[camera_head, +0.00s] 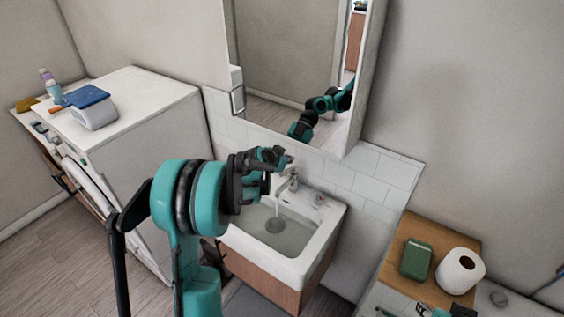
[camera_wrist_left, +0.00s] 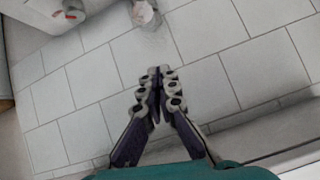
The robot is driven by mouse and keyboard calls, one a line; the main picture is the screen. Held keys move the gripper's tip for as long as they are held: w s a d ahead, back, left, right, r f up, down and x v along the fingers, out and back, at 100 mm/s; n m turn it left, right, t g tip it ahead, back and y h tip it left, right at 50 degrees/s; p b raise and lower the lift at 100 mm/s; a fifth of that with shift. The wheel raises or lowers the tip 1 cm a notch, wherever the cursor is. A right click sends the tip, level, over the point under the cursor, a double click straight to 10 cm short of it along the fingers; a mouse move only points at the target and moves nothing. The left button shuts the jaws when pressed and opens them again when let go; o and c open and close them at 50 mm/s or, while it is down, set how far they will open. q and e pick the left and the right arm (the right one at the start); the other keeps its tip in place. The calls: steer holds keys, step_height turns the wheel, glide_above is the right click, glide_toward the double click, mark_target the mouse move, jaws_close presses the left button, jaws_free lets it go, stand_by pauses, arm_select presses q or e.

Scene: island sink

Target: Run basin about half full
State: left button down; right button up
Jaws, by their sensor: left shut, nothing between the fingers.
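The white basin (camera_head: 325,238) sits on a wooden cabinet below the mirror. Greyish, clear water (camera_head: 290,238) seems to cover its floor, with the round drain visible through it; the exact level is hard to tell. The faucet (camera_head: 292,182) stands at the basin's back edge, and a faint pale stream seems to fall below it. My left gripper (camera_head: 284,160) is shut and empty, above and beside the faucet. In the left wrist view, its closed fingertips (camera_wrist_left: 158,73) point toward the tiled wall, apart from a pale metallic piece (camera_wrist_left: 146,14) at the top, likely the faucet.
A washing machine (camera_head: 140,120) stands left, with a blue-lidded box (camera_head: 92,108) on top. The mirror (camera_head: 290,60) and tiled wall (camera_head: 360,180) lie close behind the basin. Part of my right arm shows at the bottom right.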

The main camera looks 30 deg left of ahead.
mark_target(285, 172)
arm_select(q)
steer(key=shift+s+a+f+b, duration=0.15)
steer(key=shift+s+f, duration=0.05)
steer(key=shift+f, duration=0.4)
steer(key=shift+s+a+f+b, duration=0.15)
steer(key=shift+s+f, duration=0.1)
steer(key=shift+f, duration=0.4)
steer(key=shift+s+a+f+b, duration=0.1)
steer(key=shift+s+a+f, duration=0.1)
steer(key=shift+f, duration=0.4)
steer(key=shift+s, duration=0.1)
steer(key=s+f+b, duration=0.1)
steer(key=f+b, duration=0.1)
steer(key=b, duration=0.1)
steer(key=shift+s+a+f, duration=0.1)
steer(key=shift+s+f, duration=0.25)
steer(key=shift+r, duration=0.1)
